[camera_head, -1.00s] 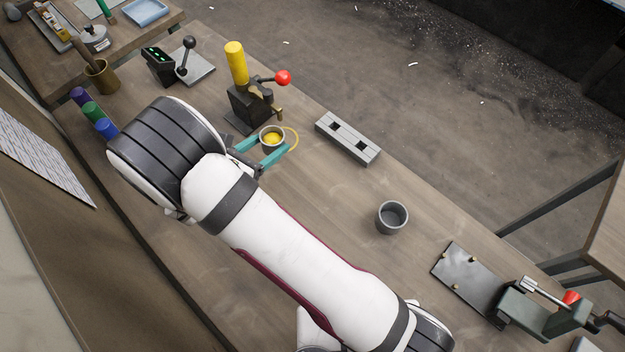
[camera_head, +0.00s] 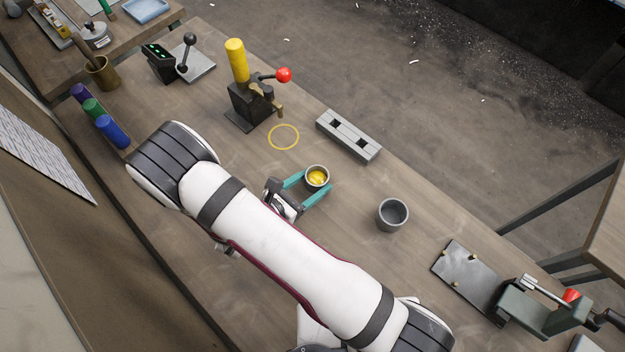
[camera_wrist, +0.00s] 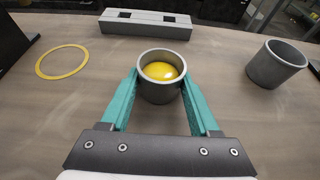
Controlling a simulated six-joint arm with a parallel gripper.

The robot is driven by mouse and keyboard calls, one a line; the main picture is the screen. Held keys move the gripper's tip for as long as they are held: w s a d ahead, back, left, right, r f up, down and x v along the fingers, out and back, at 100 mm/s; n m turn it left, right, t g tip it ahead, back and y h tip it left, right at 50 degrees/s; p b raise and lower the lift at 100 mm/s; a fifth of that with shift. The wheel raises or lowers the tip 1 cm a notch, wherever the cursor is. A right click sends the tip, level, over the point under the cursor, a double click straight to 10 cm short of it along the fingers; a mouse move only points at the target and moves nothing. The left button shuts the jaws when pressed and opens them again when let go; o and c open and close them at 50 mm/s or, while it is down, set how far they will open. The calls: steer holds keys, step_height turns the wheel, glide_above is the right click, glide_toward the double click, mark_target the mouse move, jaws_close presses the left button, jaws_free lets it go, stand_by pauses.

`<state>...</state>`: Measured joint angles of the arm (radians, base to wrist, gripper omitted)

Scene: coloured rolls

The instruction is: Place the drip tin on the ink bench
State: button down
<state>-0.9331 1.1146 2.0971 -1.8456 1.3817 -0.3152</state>
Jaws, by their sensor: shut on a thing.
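The small grey metal tin with yellow ink inside (camera_head: 317,176) is between the teal fingers of my gripper (camera_head: 317,181). In the wrist view the tin (camera_wrist: 161,88) stands upright, with a finger against each side, and the gripper is shut on it. I cannot tell whether its base touches the wooden bench (camera_head: 350,275). The yellow ring (camera_head: 284,137) marked on the bench is empty. The black dispenser with a yellow cylinder and red knob (camera_head: 250,100) stands behind the ring.
An empty grey cup (camera_head: 392,215) stands to the right of my gripper. A grey slotted block (camera_head: 347,137) lies along the far edge. A dark plate (camera_head: 468,278) and a green clamp (camera_head: 545,312) are at the right. Coloured rolls (camera_head: 112,131) line the left edge. Another bench (camera_head: 45,65) is at the upper left.

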steer(key=shift+c, duration=0.6)
jaws_free()
